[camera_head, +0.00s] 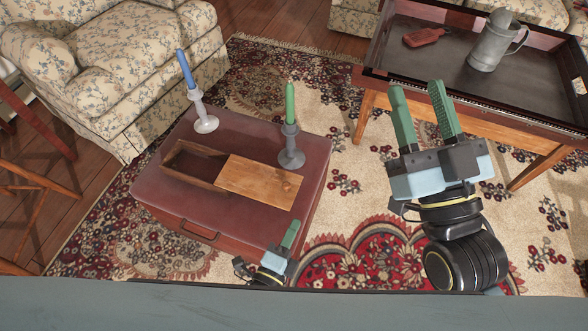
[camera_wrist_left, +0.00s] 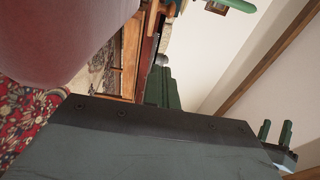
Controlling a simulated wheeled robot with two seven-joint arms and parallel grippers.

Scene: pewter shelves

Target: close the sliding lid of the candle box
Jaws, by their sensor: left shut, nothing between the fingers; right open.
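The wooden candle box (camera_head: 183,178) lies on a dark red chest. Its left part is open and shows a dark inside. The lighter wooden sliding lid (camera_head: 260,182) is to the right, slid out from over the opening. How much of the box lies under the lid is hidden. My left gripper (camera_head: 291,234) is shut and empty, low beside the chest's front right side, apart from the lid. My right gripper (camera_head: 421,104) is open and empty, raised over the rug, well right of the chest. The left wrist view shows neither box nor lid clearly.
A green candle in a grey holder (camera_head: 291,148) stands close behind the lid. A blue candle in a white holder (camera_head: 203,115) stands behind the box. The chest (camera_head: 157,192) has bare top around them. A tray table (camera_head: 398,77) is at back right, an armchair (camera_head: 128,58) at back left.

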